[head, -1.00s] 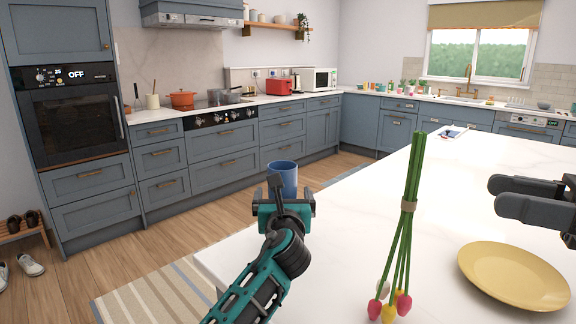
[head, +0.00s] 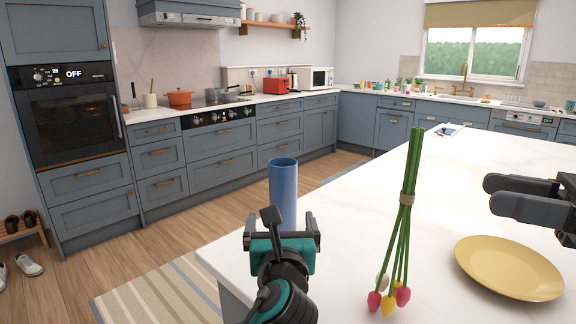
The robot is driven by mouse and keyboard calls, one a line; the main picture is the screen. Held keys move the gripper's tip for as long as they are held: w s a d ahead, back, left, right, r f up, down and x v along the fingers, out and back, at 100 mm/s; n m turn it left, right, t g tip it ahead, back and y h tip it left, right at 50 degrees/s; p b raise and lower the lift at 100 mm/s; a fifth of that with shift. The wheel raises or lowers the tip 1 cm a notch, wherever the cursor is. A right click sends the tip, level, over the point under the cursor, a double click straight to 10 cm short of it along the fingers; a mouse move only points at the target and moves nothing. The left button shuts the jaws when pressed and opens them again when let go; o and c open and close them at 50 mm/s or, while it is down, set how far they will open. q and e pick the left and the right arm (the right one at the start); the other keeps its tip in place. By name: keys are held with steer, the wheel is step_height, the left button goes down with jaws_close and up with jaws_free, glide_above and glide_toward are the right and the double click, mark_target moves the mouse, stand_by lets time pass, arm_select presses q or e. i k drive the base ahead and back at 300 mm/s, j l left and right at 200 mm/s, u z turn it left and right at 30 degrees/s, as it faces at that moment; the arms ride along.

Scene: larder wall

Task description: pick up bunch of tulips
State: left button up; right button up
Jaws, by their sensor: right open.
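The bunch of tulips (head: 406,222) is over the white island top, with its green stems pointing up the picture and its pink and yellow heads at the lower end. A tan band ties the stems. I cannot tell whether it lies flat or stands on its heads. My right gripper (head: 498,194) comes in from the right edge, open and empty, to the right of the stems and apart from them.
The blue vase (head: 283,190) stands near the island's left edge, its base partly hidden by my left gripper. A yellow plate (head: 510,268) lies right of the tulip heads, below my right gripper. The white island top (head: 345,215) is clear between vase and tulips.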

mark_target(398, 292)
steer(key=k+j, duration=1.2)
